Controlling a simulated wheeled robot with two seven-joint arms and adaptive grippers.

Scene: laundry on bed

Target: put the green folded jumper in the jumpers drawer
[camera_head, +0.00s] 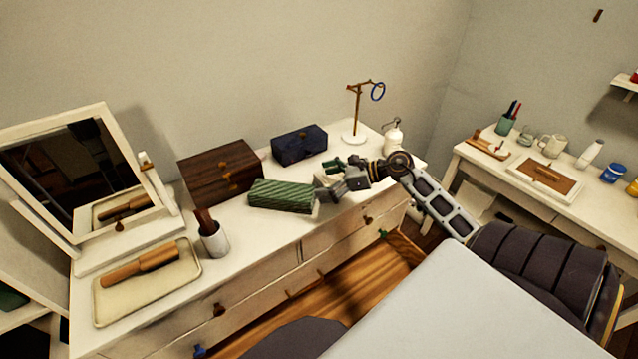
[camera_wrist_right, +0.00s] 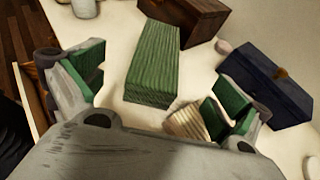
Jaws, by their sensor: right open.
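The green folded jumper (camera_head: 282,196) lies flat as a ribbed block on the white dresser top (camera_head: 240,232). It also shows in the right wrist view (camera_wrist_right: 152,65). My right gripper (camera_head: 326,186) is open and empty, just right of the jumper. In the wrist view its green-padded fingers (camera_wrist_right: 155,92) stand wide apart, with the jumper beyond and between them. A cream ribbed item (camera_wrist_right: 188,122) lies by the right finger. The dresser front has drawers with brown knobs; a green knob (camera_head: 383,233) and a blue knob (camera_head: 199,351) show lower down. Drawer labels cannot be read. My left gripper is not in view.
A brown wooden box (camera_head: 212,176) and a navy box (camera_head: 299,146) stand behind the jumper. A brush tray (camera_head: 110,311), a mirror (camera_head: 75,170) and a cup (camera_head: 215,240) stand left. A hoop stand (camera_head: 353,138) and a white bottle (camera_head: 393,138) stand right.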

